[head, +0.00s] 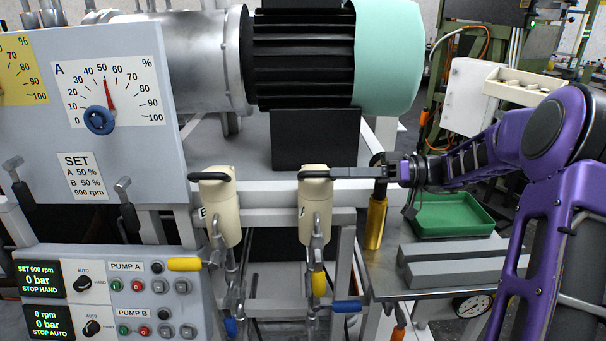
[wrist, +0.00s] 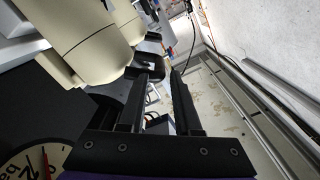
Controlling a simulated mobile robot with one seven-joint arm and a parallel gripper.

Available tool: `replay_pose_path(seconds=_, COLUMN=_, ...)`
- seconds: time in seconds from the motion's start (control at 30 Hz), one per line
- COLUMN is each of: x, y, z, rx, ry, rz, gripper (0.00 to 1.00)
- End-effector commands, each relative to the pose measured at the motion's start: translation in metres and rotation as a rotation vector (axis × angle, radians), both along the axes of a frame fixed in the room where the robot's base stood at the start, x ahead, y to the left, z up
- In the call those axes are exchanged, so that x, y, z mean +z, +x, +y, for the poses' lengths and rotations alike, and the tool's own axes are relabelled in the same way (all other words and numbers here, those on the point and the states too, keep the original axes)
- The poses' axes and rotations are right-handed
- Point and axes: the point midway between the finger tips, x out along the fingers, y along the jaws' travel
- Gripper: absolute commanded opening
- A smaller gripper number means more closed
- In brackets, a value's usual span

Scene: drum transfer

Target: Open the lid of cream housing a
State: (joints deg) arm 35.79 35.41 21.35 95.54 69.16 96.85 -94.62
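Two cream housings with black handles across their tops stand side by side in the head view. The left one (head: 222,215) has a letter B beside it. The right one (head: 315,212) has a partly hidden letter at its left, so I take it as housing A. Its lid handle (head: 312,175) is level and the lid looks closed. My gripper (head: 338,172) reaches in from the right, its fingertips at the handle's right end. In the wrist view my gripper (wrist: 166,76) has its fingers apart, with the black handle (wrist: 151,64) at the left fingertip. I cannot tell whether they touch.
A motor (head: 300,55) is behind the housings. Valve levers with yellow (head: 184,264) and blue (head: 346,306) grips are below. A gold cylinder (head: 376,222) stands under my wrist, left of a green tray (head: 450,214). A gauge panel (head: 100,165) is at left.

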Motion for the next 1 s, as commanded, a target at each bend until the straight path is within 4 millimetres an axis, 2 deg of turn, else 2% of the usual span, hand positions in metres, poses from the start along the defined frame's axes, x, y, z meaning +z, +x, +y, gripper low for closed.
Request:
replay_pose_path(seconds=0.03, x=0.001, y=-0.001, z=0.013, rx=0.005, ry=0.0, rz=0.0, gripper=0.32)
replay_pose_path(seconds=0.2, x=0.0, y=-0.001, z=0.046, rx=0.003, ry=-0.001, rz=0.001, gripper=0.32)
replay_pose_path(seconds=0.4, x=0.0, y=-0.001, z=0.071, rx=0.002, ry=-0.001, rz=0.0, gripper=0.32)
replay_pose_path(seconds=0.8, x=0.0, y=0.0, z=0.079, rx=-0.001, ry=-0.001, rz=0.0, gripper=0.32)
replay_pose_path(seconds=1.0, x=0.0, y=0.0, z=0.079, rx=0.0, ry=-0.001, rz=0.0, gripper=0.0)
